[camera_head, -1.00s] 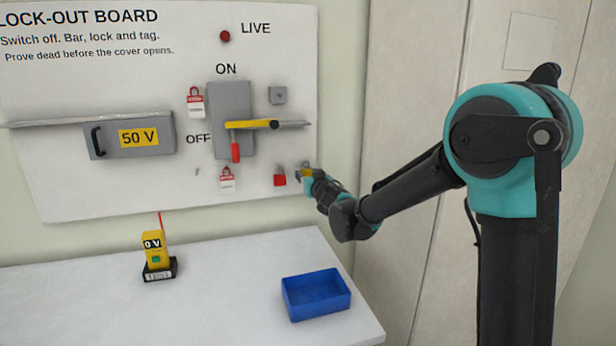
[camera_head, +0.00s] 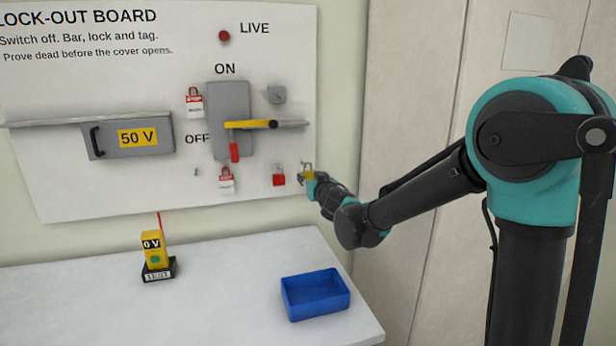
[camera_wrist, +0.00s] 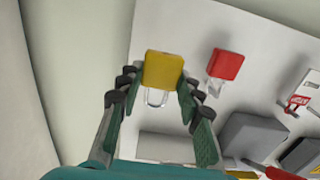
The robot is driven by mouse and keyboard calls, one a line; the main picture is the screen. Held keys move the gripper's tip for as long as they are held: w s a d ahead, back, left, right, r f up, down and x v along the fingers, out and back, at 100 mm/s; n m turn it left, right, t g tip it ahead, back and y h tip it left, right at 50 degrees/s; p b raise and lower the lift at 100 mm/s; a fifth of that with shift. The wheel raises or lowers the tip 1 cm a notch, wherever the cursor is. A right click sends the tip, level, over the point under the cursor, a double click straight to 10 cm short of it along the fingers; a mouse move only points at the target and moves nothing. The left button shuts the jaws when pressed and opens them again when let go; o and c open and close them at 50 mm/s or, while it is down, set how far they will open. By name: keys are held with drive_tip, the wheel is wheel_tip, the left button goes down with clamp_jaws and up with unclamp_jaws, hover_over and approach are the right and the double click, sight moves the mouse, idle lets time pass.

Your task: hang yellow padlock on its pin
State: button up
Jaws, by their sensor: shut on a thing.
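The yellow padlock (camera_head: 308,175) is at the lower right edge of the white board, with its grey shackle upward. My gripper (camera_wrist: 156,83) is shut on its yellow body (camera_wrist: 163,69); the fingers lie at both sides of it in the wrist view. There the shackle points down the picture, toward my palm. In the head view my gripper (camera_head: 312,181) reaches in from the right. I cannot make out the yellow padlock's pin, nor whether the shackle touches it.
A red padlock (camera_head: 279,179) hangs close to the left; it also shows in the wrist view (camera_wrist: 227,64). The switch box (camera_head: 229,105) with its yellow bar is further left. A blue bin (camera_head: 315,295) and a yellow tester (camera_head: 155,250) stand on the bench below.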

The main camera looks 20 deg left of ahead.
sight(308, 177)
drive_tip(key=shift+v, duration=2.4)
drive_tip(key=shift+f, duration=0.1)
